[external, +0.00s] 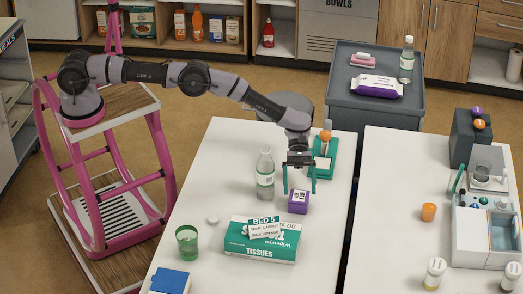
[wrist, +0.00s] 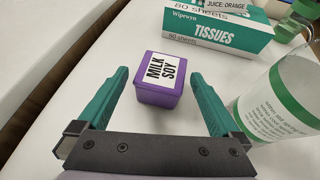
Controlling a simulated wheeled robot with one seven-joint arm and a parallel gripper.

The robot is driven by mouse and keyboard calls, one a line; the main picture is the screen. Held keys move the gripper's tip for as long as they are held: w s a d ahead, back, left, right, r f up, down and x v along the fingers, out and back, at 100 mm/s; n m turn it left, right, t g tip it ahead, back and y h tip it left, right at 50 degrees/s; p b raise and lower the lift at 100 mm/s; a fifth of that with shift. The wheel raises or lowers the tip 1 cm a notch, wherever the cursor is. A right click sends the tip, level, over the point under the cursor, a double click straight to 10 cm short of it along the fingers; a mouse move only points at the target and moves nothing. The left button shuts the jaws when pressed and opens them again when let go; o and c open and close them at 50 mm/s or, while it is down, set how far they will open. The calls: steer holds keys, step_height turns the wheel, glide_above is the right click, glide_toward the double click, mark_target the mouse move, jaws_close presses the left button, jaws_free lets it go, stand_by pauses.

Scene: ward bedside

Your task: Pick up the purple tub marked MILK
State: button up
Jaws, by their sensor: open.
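The purple tub (external: 298,202) stands on the white table, below and just in front of my gripper. In the wrist view the tub (wrist: 160,81) is upright, with a white lid label reading MILK SOY. My gripper (external: 299,186) is open and empty, with teal fingers. In the wrist view the fingers (wrist: 158,98) are spread to either side of the tub's near part, with a gap on each side. I cannot tell how far the fingertips are above the table.
A clear bottle (external: 265,175) with a green label stands close to the left of the tub. A teal tissue box (external: 262,240) lies in front. A green cup (external: 187,242) and a blue-topped box (external: 169,281) stand nearer. A teal stand (external: 323,158) is behind.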

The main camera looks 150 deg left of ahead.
mark_target(299, 200)
steer(key=x, duration=0.5)
steer(key=shift+d, duration=0.25)
steer(key=shift+x, duration=0.75)
steer(key=shift+w+a, duration=0.1)
steer(key=c, duration=1.4)
